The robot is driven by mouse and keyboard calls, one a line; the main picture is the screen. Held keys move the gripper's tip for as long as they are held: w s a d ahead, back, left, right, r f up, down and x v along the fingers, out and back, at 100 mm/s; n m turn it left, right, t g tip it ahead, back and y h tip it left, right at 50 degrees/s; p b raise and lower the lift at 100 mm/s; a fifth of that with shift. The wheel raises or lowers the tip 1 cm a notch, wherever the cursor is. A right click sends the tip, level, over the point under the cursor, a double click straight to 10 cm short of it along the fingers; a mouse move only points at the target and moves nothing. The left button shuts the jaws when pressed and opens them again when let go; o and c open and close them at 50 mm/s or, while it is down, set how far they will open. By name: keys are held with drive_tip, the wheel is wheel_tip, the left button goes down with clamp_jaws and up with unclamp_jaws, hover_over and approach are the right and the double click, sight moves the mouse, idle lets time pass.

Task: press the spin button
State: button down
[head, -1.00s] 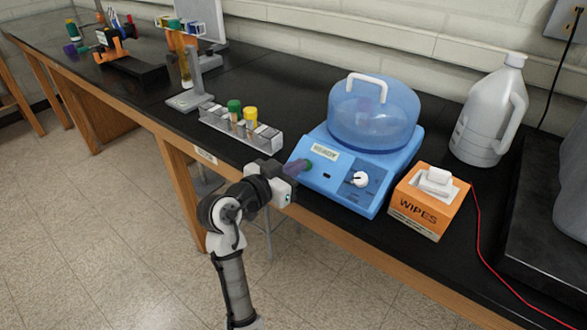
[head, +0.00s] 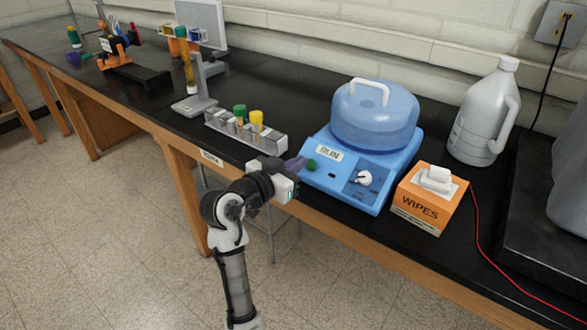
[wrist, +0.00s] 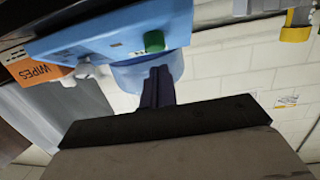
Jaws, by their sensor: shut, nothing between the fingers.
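The blue centrifuge (head: 345,190) stands on the black bench with its domed lid (head: 375,118) down. Its green button (head: 310,165) is on the left front and also shows in the wrist view (wrist: 154,41). A small pale display (head: 328,153) above it appears to read RUN. My gripper (head: 299,162) is shut and empty, its dark purple fingers pointing toward the button from the left. In the wrist view the fingertips (wrist: 160,72) look just apart from the button; contact is hard to judge. A white knob (head: 365,178) sits right of the button.
An orange wipes box (head: 420,208) stands close right of the centrifuge, with a red cable (head: 474,235) beyond it. A clear rack of capped tubes (head: 245,130) is at the left. A white jug (head: 482,115) stands behind right. The bench edge runs below my gripper.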

drive_tip(key=b+v, duration=0.3)
drive_tip(key=v, duration=0.7)
drive_tip(key=shift+r, duration=0.2)
drive_tip(key=shift+a, duration=0.15)
